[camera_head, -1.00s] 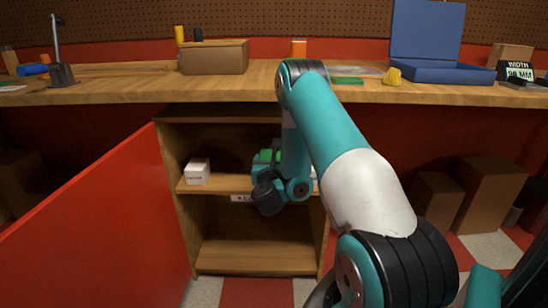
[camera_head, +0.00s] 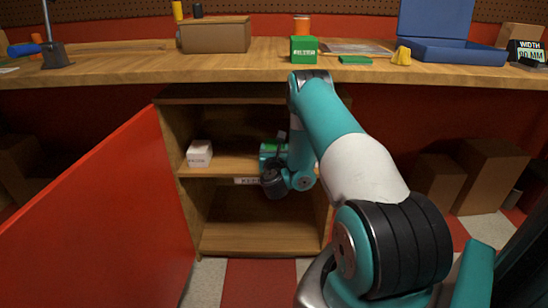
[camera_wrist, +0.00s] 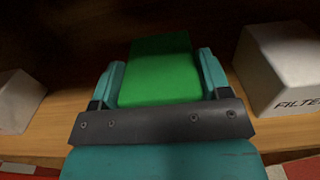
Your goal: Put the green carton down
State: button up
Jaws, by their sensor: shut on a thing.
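The green carton (camera_wrist: 158,70) is between the two teal fingers of my gripper (camera_wrist: 160,82), which is shut on it, in the wrist view. In the head view the carton (camera_head: 267,148) shows as a small green patch at the upper compartment of the open wooden cabinet (camera_head: 258,237). My arm hides most of it and the fingers. The carton is at the level of the middle shelf (camera_head: 225,167); whether its underside touches the shelf cannot be seen. A second green box (camera_head: 303,49) stands on the worktop.
A white box (camera_head: 199,153) stands left on the shelf, also in the wrist view (camera_wrist: 18,100). A lettered white box (camera_wrist: 283,68) is close to the right finger. The red door (camera_head: 95,225) stands open at left. The worktop (camera_head: 120,68) overhangs the cabinet.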

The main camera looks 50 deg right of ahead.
jog(key=shift+w+d+f, duration=0.1)
jog(key=shift+d+f, duration=0.1)
jog(key=shift+f, duration=0.1)
jog(key=shift+a, duration=0.15)
jog(key=shift+f, duration=0.2)
jog(key=o, duration=1)
jog(key=shift+r, duration=0.1)
jog(key=shift+r, duration=0.1)
